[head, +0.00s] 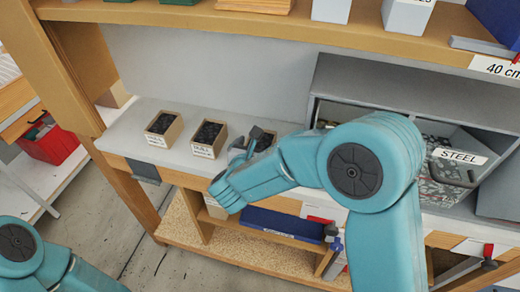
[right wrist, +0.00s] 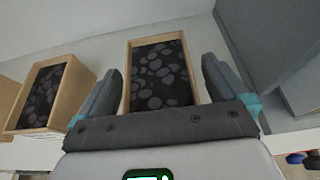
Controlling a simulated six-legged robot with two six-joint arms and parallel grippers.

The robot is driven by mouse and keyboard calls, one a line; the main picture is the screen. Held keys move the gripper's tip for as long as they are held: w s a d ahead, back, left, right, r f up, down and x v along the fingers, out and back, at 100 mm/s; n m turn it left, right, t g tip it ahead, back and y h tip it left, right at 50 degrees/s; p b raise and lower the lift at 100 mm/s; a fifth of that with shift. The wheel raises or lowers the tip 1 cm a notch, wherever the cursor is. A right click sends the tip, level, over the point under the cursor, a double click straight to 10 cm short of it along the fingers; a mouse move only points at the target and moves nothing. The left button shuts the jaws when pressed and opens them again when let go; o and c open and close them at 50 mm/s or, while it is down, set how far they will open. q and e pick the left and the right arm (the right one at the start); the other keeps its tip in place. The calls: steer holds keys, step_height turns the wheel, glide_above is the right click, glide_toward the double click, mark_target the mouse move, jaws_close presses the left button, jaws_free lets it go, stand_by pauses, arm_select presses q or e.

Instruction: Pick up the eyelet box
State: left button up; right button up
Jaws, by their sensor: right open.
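A small open-topped tan box (right wrist: 156,39) filled with dark flat pieces lies between the fingers of my right gripper (right wrist: 162,66) in the right wrist view. The fingers are open, one on each side of it, with a gap to its walls. Its label is hidden, so I cannot read whether it is the eyelet box. In the head view my right gripper (head: 256,140) is over the grey bench top, right of two similar labelled boxes, and largely hides the box there. My left arm shows at the lower left, its gripper out of frame.
The two other tan boxes, a middle one (head: 209,151) and a left one (head: 155,140), stand on the bench (head: 130,128). A grey shelf unit (head: 400,85) holding a STEEL bin (head: 458,156) is to the right. A wooden shelf (head: 260,24) runs above.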

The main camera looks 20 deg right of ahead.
steer(key=shift+w+d+f, duration=0.3)
steer(key=shift+w+d, duration=0.05)
steer(key=shift+w, duration=0.2)
steer(key=c, duration=1.1)
